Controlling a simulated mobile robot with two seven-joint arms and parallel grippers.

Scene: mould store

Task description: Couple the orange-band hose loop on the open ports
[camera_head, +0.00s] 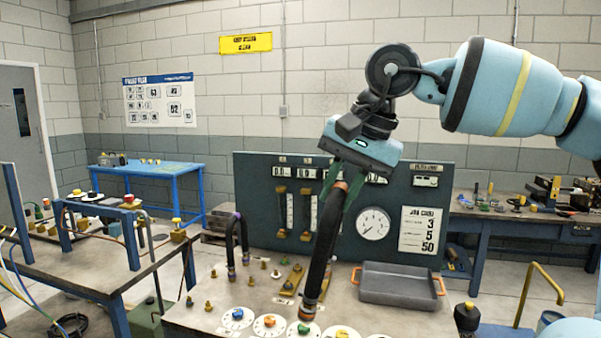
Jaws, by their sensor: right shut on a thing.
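The orange-band hose loop (323,245) is black and thick, with an orange band at its upper end and another at its lower end. My right gripper (343,188) points down with green fingers shut on the upper part of this hose. The hose hangs steeply tilted, its lower end in front of the bench top near the dials; I cannot tell whether it touches. Small brass ports (251,281) stand on the bench top (205,324), left of the hose, with nothing on them. My left gripper is not in view.
A purple-band hose loop (243,240) stands on the bench at the left. Dials with coloured knobs (270,323) line the front edge. A grey tray (398,297) lies at the right. A dark gauge panel (268,180) rises behind.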

